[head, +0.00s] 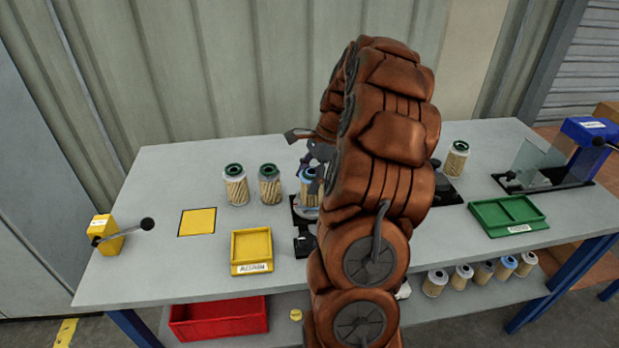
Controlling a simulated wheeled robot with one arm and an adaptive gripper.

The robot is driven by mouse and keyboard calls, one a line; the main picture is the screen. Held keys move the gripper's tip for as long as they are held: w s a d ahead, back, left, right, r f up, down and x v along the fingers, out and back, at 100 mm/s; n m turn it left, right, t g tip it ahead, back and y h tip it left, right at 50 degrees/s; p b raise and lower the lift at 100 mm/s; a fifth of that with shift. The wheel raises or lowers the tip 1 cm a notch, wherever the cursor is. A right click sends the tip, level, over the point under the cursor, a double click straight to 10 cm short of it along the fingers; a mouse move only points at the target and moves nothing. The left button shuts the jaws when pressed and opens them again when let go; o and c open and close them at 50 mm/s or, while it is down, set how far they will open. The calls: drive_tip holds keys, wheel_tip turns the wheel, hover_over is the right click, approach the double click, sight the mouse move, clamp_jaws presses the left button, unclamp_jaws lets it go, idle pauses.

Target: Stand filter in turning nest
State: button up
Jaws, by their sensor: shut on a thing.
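My gripper (319,181) shows only in part behind my brown arm, at the middle of the table. It is shut on a filter with a blue top ring (307,190). This filter looks upright at the black fixture (302,233), which may be the turning nest. My arm hides much of the fixture and the filter's right side. I cannot tell whether the filter rests in the fixture or is held just above it. Two filters with dark green tops, one at the left (236,188) and one beside it (269,187), stand upright left of my gripper.
A yellow tray (251,268), a yellow square (198,222) and a yellow lever box (108,235) lie to the left. Another green-topped filter (455,162), a green tray (507,233) and a clear-panelled station (540,165) are right. Below are a red bin (218,321) and several filters (461,275).

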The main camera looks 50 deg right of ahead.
drive_tip(key=o, duration=1.3)
drive_tip(key=shift+c, duration=0.2)
drive_tip(key=shift+o, duration=0.6)
drive_tip(key=shift+r, duration=0.15)
drive_tip(key=shift+r+p, duration=0.4)
drive_tip(key=shift+r, duration=0.45)
drive_tip(key=shift+w+r, duration=0.1)
drive_tip(key=shift+r, duration=0.05)
drive_tip(key=shift+r+p, duration=1.3)
drive_tip(key=shift+r, duration=1.8)
